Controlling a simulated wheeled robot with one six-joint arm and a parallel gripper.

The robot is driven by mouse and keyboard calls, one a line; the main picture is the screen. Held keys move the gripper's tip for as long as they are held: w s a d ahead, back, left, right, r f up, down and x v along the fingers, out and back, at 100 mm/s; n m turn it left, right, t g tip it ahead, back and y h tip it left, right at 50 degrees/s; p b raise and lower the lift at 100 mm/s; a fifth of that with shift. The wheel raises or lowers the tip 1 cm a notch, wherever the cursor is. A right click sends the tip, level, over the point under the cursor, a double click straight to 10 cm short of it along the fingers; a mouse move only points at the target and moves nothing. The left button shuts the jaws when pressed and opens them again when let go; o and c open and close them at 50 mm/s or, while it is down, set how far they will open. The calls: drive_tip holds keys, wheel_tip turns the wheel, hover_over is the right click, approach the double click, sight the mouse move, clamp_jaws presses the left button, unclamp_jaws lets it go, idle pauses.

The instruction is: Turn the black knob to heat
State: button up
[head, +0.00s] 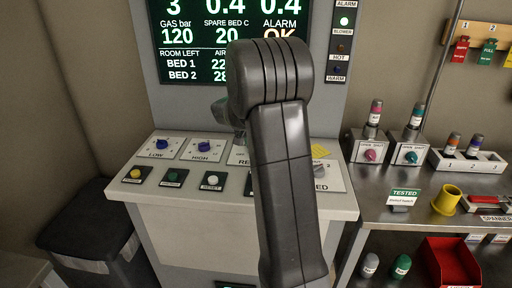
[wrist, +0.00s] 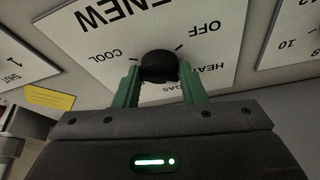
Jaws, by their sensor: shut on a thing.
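The black knob (wrist: 158,65) sits on a white plate (wrist: 205,22) in the wrist view, where the lettering appears upside down. The plate reads RENEW, partly cut off, with OFF, COOL, HEAT and partly hidden GAS around the knob. My gripper (wrist: 161,78) has its two green fingers on either side of the knob, closed on it. I cannot make out a pointer mark on the knob, so its setting is unclear.
Blue knobs marked LOW (head: 162,144) and HIGH (head: 204,145) are on the console to the left. A front row holds buttons, including yellow (head: 135,174) and white RESET (head: 212,180). A display (head: 200,40) rises behind. A steel bench (head: 430,218) with bottles stands at right.

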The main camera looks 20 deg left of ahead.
idle(0.3)
drive_tip(key=o, duration=1)
drive_tip(key=shift+r, duration=0.15)
drive_tip(key=v, duration=1.3)
drive_tip(key=shift+s+r, duration=0.1)
drive_tip(key=shift+r, duration=0.15)
drive_tip(key=shift+f, duration=0.1)
drive_tip(key=x, duration=1.3)
drive_tip(key=shift+f, duration=0.35)
